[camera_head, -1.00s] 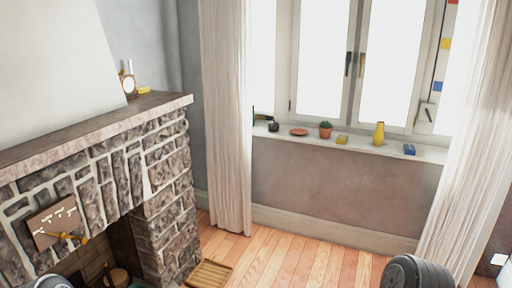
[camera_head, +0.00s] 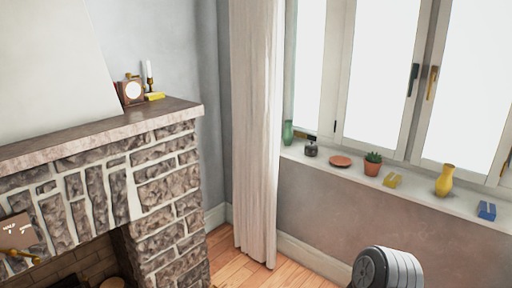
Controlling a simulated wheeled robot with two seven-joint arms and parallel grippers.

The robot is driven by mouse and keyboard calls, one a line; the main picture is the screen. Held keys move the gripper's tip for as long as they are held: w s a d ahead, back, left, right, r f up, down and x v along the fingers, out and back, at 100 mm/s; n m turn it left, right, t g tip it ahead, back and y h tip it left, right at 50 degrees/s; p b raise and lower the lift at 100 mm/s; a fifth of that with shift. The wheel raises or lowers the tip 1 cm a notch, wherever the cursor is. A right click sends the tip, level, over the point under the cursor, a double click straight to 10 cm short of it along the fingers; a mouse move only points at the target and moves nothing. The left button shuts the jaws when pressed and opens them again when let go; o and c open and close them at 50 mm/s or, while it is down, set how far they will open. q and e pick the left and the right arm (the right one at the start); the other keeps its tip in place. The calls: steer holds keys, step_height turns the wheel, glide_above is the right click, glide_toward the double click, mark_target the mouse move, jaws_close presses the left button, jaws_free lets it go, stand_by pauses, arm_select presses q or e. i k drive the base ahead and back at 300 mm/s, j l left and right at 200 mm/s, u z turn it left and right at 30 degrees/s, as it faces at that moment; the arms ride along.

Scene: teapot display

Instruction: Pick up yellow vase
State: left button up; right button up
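The yellow vase (camera_head: 445,181) stands upright on the window sill at the right, between a small yellow block (camera_head: 392,180) and a blue block (camera_head: 487,211). Nothing hides it. A grey rounded part of my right arm shows at the bottom edge, below the sill and apart from the vase. Neither of my grippers shows in the head view.
The white sill (camera_head: 330,170) also bears a potted plant (camera_head: 373,164), a terracotta saucer (camera_head: 340,161), a dark pot (camera_head: 311,149) and a green vase (camera_head: 288,132). A curtain (camera_head: 257,130) hangs left of it. A stone fireplace (camera_head: 160,180) stands at left. Some wooden floor (camera_head: 255,276) is bare.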

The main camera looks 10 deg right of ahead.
mark_target(443, 185)
steer(key=i+l, duration=0.1)
steer(key=l, duration=0.3)
steer(key=i+l, duration=0.15)
steer(key=l, duration=0.3)
steer(key=i+l, duration=0.1)
steer(key=l, duration=0.3)
steer(key=i+l, duration=0.1)
steer(key=l, duration=0.3)
steer(key=i+l+u, duration=0.1)
steer(key=l, duration=0.35)
steer(key=i+l, duration=0.1)
steer(key=l, duration=0.3)
steer(key=i+l, duration=0.1)
steer(key=l, duration=0.35)
